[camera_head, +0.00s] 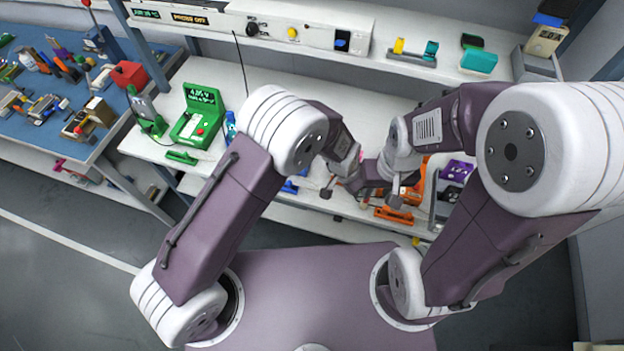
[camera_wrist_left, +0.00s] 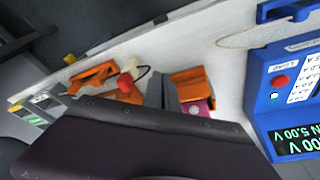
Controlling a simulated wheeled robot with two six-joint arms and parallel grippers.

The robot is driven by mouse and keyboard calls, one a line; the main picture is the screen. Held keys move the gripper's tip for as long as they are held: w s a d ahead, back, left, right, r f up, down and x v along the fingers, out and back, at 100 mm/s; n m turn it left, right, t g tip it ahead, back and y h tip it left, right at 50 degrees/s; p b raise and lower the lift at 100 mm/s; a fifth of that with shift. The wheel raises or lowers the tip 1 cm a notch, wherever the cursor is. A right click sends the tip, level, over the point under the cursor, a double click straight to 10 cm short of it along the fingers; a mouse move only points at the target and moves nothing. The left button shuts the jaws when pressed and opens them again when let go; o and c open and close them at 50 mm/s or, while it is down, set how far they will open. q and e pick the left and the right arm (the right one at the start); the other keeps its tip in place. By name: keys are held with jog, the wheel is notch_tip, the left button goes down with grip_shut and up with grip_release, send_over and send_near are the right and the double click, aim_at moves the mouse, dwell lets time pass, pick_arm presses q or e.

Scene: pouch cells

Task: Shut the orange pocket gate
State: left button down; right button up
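Orange parts show on the white bench in the head view: an upright orange piece (camera_head: 415,185) partly behind my right wrist, and a low flat orange piece (camera_head: 393,215) at the bench front. Which is the pocket gate I cannot tell. The left wrist view shows an orange block with a flap (camera_wrist_left: 188,82) above a magenta piece (camera_wrist_left: 197,107), and a separate orange bracket (camera_wrist_left: 92,78). My right gripper (camera_head: 362,194) is over the bench front with its fingers spread wide, left of the upright orange piece. My left gripper (camera_head: 346,158) is close beside it; its fingertips are hidden.
A green meter (camera_head: 198,115) stands left on the bench. A blue instrument (camera_wrist_left: 290,95) with a red button fills the right of the left wrist view. A purple item (camera_head: 458,170) sits to the right. A shelf (camera_head: 370,45) runs above the bench. My two forearms nearly touch.

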pick_arm(q)
jog(key=shift+w+d+r, duration=0.15)
jog(key=shift+w+d, duration=0.1)
jog(key=shift+d, duration=0.05)
dwell(0.4)
